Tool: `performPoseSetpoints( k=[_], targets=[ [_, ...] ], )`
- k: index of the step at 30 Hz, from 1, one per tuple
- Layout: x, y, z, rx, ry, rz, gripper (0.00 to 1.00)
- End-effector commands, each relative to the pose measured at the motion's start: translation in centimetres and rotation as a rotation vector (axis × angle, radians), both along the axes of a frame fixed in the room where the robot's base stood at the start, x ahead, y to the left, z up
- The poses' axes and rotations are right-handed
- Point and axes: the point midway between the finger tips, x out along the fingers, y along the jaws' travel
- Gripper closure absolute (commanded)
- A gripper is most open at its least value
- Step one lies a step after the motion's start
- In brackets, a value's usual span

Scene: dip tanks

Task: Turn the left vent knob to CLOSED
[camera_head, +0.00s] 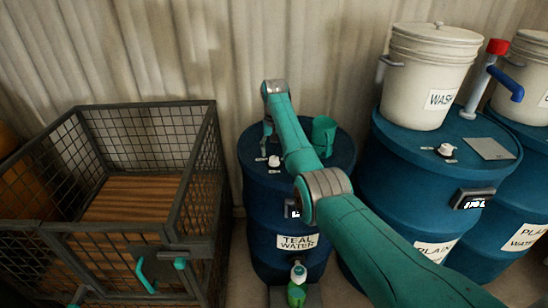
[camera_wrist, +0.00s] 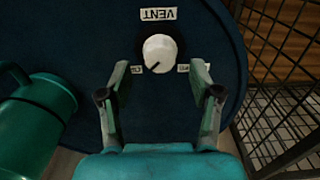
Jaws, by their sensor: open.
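The left vent knob (camera_head: 274,161) is a small white knob on top of the blue TEAL WATER drum (camera_head: 270,200). In the wrist view the knob (camera_wrist: 160,50) is round and white, beside an upside-down VENT label (camera_wrist: 158,14).
A teal jug (camera_head: 323,137) stands on the same drum, close to my arm. A wire-mesh cage (camera_head: 212,150) stands left of the drum. Right, another blue drum (camera_head: 385,185) bears a white WASH bucket (camera_head: 425,75) and another vent knob (camera_head: 446,149). A green bottle (camera_head: 297,288) stands in front.

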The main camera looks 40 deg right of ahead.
Motion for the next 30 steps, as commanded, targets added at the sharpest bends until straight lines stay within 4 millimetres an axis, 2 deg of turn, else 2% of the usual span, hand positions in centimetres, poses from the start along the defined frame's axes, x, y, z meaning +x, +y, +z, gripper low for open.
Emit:
performPoseSetpoints(
  k=[3,7,18,20,24,26,30],
  targets=[
    [-0.1,0.0,-1.7,0.001,0.003,0.0,0.36],
    [0.0,0.0,-2.7,0.001,0.001,0.0,0.36],
    [0.0,0.0,-3.2,0.0,0.0,0.0,0.36],
    [0.0,0.0,-3.2,0.0,0.0,0.0,0.49],
    [0.0,0.0,-3.2,0.0,0.0,0.0,0.84],
    [0.0,0.0,-3.2,0.0,0.0,0.0,0.97],
    [0.0,0.0,-3.2,0.0,0.0,0.003,0.96]
  ],
)
